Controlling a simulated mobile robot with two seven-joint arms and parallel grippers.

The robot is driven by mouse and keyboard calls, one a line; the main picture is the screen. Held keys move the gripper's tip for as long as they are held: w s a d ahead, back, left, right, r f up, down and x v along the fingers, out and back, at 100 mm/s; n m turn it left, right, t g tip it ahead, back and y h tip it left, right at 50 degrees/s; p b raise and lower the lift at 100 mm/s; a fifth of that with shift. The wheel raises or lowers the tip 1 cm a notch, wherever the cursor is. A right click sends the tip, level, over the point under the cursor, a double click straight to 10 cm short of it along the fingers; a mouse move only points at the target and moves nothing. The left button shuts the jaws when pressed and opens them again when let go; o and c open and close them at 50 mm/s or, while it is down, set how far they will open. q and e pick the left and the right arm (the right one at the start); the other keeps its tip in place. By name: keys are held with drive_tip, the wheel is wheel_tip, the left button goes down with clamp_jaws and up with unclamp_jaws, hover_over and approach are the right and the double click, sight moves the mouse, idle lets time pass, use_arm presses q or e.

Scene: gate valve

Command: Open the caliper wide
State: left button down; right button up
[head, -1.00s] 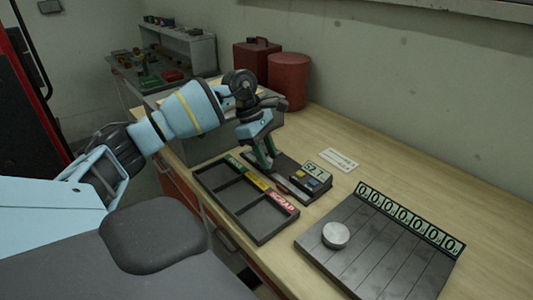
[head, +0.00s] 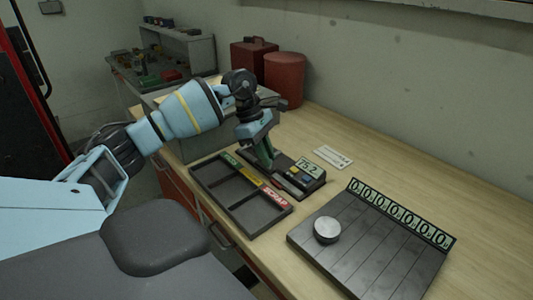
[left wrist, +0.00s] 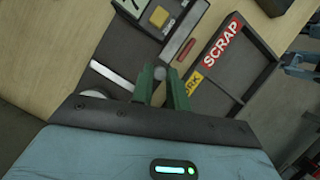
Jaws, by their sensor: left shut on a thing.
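The caliper (head: 312,180) is a dark base with a display box, lying on the bench behind the tray. Its display (head: 309,167) appears to read 75.2. A yellow button (left wrist: 158,16) and a pale rail show in the left wrist view. My left gripper (head: 268,162) points down over the left part of the caliper. In the left wrist view its green fingers (left wrist: 161,88) are closed around a small grey round knob (left wrist: 160,73) on the caliper. The fingers partly hide the jaw area. My right gripper is not in view.
A dark sorting tray (head: 238,209) with coloured labels, one reading SCRAP, lies directly in front of the caliper. A slatted plate (head: 365,250) with a metal disc (head: 327,229) and a counter row stands to the right. Red containers (head: 285,80) stand behind. A white card (head: 333,157) lies behind the caliper.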

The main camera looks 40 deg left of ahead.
use_arm(q)
drive_tip(key=shift+a, duration=0.15)
drive_tip(key=c, duration=1.4)
unclamp_jaws()
drive_tip(key=v, duration=0.8)
drive_tip(key=shift+b, duration=0.3)
drive_tip(key=shift+f, duration=0.15)
